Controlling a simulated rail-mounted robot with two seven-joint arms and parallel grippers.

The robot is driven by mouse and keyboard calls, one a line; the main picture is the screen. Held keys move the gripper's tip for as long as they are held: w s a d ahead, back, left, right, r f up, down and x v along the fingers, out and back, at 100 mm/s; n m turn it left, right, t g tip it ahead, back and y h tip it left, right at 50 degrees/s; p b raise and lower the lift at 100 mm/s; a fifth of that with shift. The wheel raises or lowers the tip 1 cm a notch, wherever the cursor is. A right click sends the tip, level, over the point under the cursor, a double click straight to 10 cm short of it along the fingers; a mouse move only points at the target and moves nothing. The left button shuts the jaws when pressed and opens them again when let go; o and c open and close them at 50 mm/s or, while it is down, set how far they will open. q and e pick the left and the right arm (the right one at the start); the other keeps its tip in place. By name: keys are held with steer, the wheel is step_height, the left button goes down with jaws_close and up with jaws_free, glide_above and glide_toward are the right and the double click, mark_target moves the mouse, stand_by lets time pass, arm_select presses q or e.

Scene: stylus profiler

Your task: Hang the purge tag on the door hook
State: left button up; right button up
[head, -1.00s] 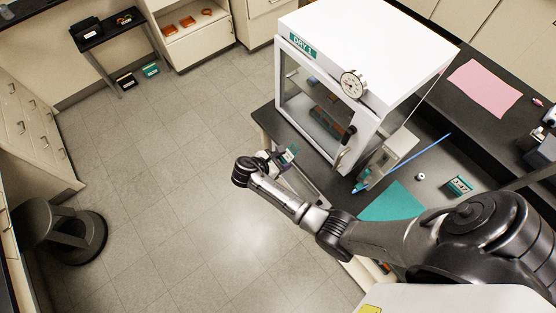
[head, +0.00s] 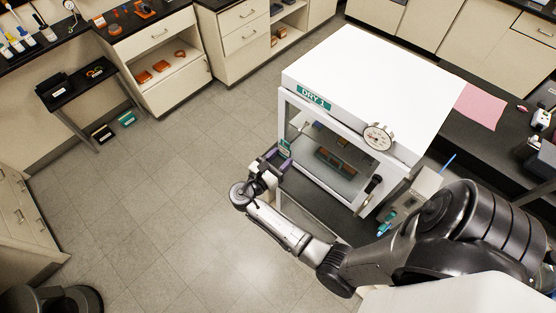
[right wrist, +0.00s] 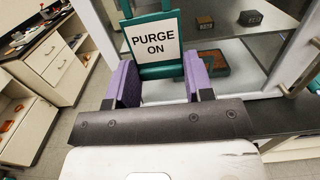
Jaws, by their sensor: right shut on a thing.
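The purge tag is a teal-edged card reading "PURGE ON" (right wrist: 153,42); it also shows in the head view (head: 285,148). My right gripper (head: 272,162) is shut on the tag's lower part. Its purple fingers (right wrist: 162,80) flank the tag in the right wrist view, and the tag's face is upright. The gripper holds the tag in front of the left part of the white DRY 1 cabinet's glazed front (head: 335,158). Whether the tag touches the door is unclear. I cannot make out the door hook. My left gripper is out of view.
A dial gauge (head: 377,136) sits on the cabinet's upper front edge, and a dark handle (head: 373,184) is at the door's right side. A grey box (head: 423,187) stands to the right. Brown and dark blocks are inside the cabinet. Open floor (head: 170,205) lies to the left.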

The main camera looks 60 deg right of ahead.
stand_by(0.4)
steer(key=shift+r+p, duration=0.1)
steer(key=shift+p, duration=0.3)
steer(key=shift+s+d+p, duration=0.15)
steer(key=shift+d+p, duration=0.2)
steer(key=shift+d, duration=0.9)
steer(key=shift+s+d+p, duration=0.15)
steer(key=shift+d+p, duration=0.15)
steer(key=shift+d, duration=0.9)
steer(key=shift+p, duration=0.3)
